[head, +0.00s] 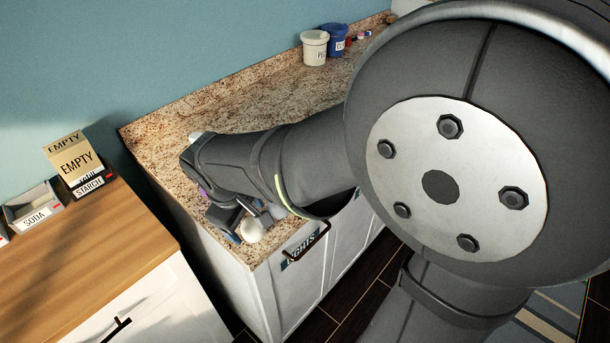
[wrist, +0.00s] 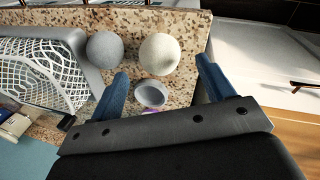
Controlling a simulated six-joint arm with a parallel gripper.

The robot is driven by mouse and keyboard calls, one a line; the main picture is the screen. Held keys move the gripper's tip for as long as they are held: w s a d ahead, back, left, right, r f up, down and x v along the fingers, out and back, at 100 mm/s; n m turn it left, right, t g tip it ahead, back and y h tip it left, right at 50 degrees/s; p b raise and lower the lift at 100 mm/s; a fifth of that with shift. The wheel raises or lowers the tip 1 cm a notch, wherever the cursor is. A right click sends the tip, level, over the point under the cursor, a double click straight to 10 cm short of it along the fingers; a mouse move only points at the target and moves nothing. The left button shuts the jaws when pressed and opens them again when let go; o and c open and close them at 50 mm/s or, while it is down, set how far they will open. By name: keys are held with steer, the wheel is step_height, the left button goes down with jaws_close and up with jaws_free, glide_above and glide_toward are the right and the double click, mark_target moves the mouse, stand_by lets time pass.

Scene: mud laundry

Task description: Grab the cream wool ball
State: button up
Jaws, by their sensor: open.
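The cream wool ball (wrist: 160,54) rests on the speckled granite counter near its edge, and it also shows in the head view (head: 251,231). My gripper (wrist: 165,76) is open, with one blue finger on each side in the wrist view. The ball lies just past the fingertips, between their lines, a little closer to the right finger in height; I cannot tell whether either finger touches it. A grey ball (wrist: 105,49) sits to its left, beyond the left finger. My arm hides much of the counter in the head view.
A small grey cup (wrist: 151,92) stands between the fingers, near the palm. The counter's edge (wrist: 207,35) is close on the right. Tubs (head: 315,47) stand far back; a wooden cabinet top (head: 100,235) is at left.

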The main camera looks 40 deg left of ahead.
mark_target(250, 224)
steer(key=x, duration=0.5)
steer(key=shift+w+a, duration=0.1)
steer(key=c, duration=1)
